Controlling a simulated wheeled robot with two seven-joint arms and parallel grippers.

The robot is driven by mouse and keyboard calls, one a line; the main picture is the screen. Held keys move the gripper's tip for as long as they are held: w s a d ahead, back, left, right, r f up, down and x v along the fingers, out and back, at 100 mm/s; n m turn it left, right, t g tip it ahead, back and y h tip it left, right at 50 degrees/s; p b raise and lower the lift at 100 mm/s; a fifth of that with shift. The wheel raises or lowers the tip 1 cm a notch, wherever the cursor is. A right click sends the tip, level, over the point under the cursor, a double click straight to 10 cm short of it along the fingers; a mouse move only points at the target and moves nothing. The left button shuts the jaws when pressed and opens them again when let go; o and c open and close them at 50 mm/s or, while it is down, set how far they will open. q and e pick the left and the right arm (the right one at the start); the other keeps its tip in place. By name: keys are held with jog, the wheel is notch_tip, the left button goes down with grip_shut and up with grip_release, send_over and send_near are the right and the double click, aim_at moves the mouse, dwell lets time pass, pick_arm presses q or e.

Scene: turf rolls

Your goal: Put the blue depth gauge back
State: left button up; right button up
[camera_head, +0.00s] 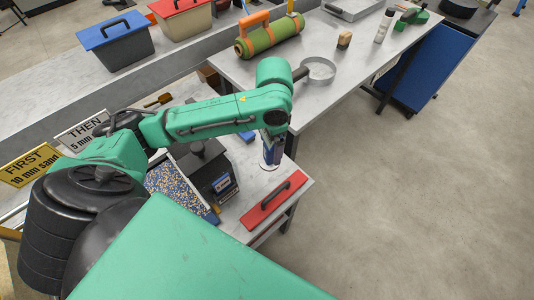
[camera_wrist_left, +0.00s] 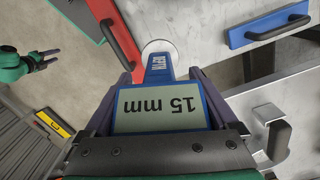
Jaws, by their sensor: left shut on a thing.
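The blue depth gauge (camera_wrist_left: 196,97) is between the fingers of my left gripper (camera_wrist_left: 160,84), its display reading 15 mm. Its round pale foot (camera_wrist_left: 158,47) points away from the wrist. In the head view my left gripper (camera_head: 270,138) holds the gauge (camera_head: 270,156) foot down over the right part of the near bench, behind the red float. Whether the foot touches the bench is hard to tell. My right gripper (camera_wrist_left: 47,61) shows small at the left of the wrist view, fingers apart and empty.
A red float (camera_head: 273,203) with a black handle lies at the near bench's right edge. A dark box (camera_head: 207,170) and speckled tray (camera_head: 178,184) stand left of the gauge. A blue float (camera_wrist_left: 270,28) lies nearby. A strainer-like ring (camera_head: 319,69) lies on the far bench.

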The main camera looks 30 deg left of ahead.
pick_arm(q)
jog(key=w+a+r+m+b, duration=0.1)
jog(key=w+a+r+m, duration=0.2)
jog(key=m, duration=0.8)
jog(key=w+r+m+b, duration=0.2)
jog(key=r+m, duration=0.4)
jog(key=m, duration=0.6)
notch_tip(320, 180, down, 20)
jog(key=shift+w+a+f+b, duration=0.1)
jog(key=shift+a+b, duration=0.05)
jog(key=shift+b, duration=0.3)
pick_arm(e)
notch_tip(320, 180, down, 5)
jog(key=shift+w+d+f, duration=0.1)
jog(key=shift+w+d, duration=0.05)
pick_arm(q)
jog(key=o, duration=1.6)
jog(key=shift+f, duration=0.15)
jog(key=shift+c, duration=0.2)
